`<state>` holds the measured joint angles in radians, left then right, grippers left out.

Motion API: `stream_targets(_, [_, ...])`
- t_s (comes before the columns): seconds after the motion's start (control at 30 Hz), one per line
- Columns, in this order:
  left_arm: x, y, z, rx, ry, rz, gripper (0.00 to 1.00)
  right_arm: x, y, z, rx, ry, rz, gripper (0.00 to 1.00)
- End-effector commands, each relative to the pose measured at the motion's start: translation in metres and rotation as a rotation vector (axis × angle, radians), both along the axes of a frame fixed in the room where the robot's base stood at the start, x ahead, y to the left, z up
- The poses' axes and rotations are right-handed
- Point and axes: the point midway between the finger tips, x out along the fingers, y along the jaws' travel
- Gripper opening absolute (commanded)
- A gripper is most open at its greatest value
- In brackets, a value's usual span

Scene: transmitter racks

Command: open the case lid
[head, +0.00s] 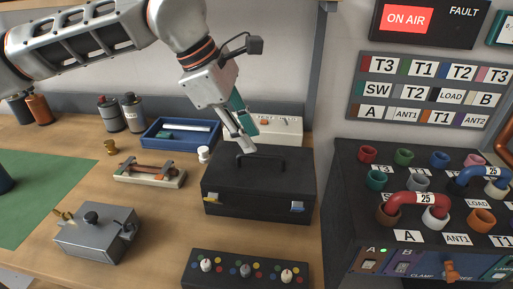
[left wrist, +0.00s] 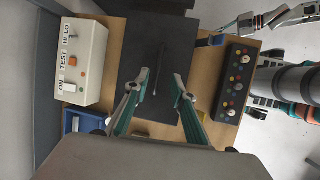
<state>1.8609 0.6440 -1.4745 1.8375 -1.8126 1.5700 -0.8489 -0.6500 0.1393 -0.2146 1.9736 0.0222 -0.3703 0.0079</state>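The black case (head: 232,197) stands on the wooden bench with its lid down. A dark carry handle (head: 262,160) lies across the lid; the case also shows in the left wrist view (left wrist: 152,45). Two latches, a left one (head: 212,198) and a right one (head: 297,206), are on its front face. My left gripper (head: 245,144) is above the rear part of the lid, apart from the handle as far as I can tell. In the left wrist view its fingers (left wrist: 155,92) are spread, with nothing between them. Part of my right gripper (left wrist: 268,20) shows at the top right; its state is unclear.
A colored-button panel (head: 245,270) sits in front of the case. A blue tray (head: 181,145) and a white test box (head: 283,130) stand behind it. A grey metal box (head: 98,245) is at left. The dark patch console (head: 350,180) stands close at right.

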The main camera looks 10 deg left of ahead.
Motion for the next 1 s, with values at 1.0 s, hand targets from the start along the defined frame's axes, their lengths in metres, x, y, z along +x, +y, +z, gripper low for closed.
stream_targets(1.0, [0.009,-0.017,-0.041,0.0,0.003,0.002,0.0,0.002,-0.003,-0.001,-0.007,-0.002,-0.002,0.0])
